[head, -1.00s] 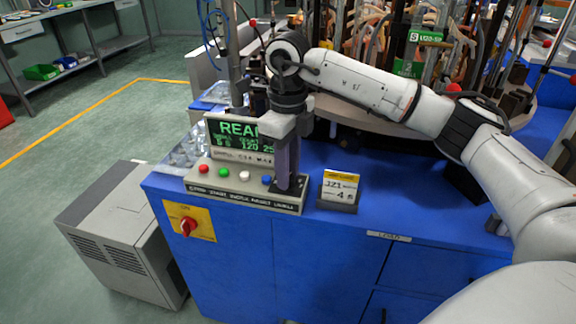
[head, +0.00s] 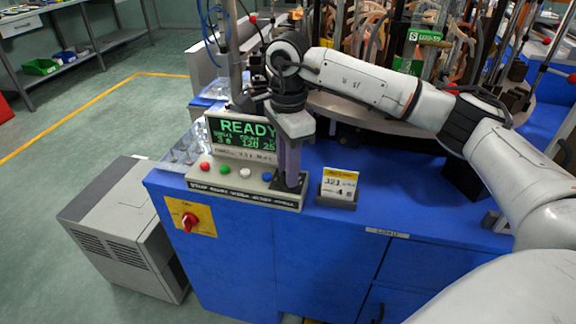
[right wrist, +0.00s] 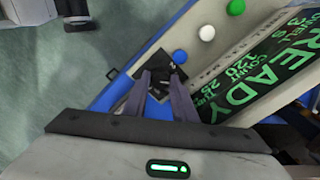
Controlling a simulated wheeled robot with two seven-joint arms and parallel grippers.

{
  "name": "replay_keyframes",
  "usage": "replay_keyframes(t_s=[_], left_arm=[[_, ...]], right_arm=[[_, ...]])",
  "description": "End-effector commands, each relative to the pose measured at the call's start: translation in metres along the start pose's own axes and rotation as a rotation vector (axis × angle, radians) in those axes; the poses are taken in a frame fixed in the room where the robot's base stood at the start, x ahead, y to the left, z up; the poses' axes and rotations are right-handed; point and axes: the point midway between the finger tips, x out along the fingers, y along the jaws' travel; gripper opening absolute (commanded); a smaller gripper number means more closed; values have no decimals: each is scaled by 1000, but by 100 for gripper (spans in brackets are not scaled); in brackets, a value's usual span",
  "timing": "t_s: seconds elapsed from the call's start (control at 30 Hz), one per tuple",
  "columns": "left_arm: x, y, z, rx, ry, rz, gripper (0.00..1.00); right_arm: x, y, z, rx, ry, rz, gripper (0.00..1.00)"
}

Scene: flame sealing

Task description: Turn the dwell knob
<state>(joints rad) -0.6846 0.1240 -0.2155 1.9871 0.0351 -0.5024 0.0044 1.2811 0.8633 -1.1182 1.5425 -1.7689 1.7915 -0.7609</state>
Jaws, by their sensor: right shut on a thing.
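The grey control panel (head: 215,183) stands at the front left of the blue cabinet top, with red, green, white and blue buttons. The dwell knob is at its right end, on a black plate (head: 276,193), and is mostly hidden by the fingers. My right gripper (head: 291,182) points down onto that plate and is shut on the knob. In the right wrist view the two fingers (right wrist: 162,76) converge on the black plate beside the blue button (right wrist: 180,56). The display (head: 245,133) reads READY in green. My left gripper is not in view.
A small card stand (head: 339,187) is close to the right of the panel. A red rotary switch (head: 188,223) is on the cabinet front. Behind my right arm is a round machine table (head: 390,118) with glassware and tubes. The blue top (head: 410,195) right of the card is clear.

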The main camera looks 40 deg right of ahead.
Motion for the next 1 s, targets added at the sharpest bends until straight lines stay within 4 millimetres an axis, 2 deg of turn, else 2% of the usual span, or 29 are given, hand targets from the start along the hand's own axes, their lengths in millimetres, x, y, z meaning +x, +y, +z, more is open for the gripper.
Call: replay_keyframes(t_s=[0.4,1.0], left_arm=[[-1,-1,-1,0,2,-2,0],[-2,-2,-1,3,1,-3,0]], right_arm=[[-2,-1,0,-229,-2,-4,2],[-2,-1,0,-274,-2,-4,2]])
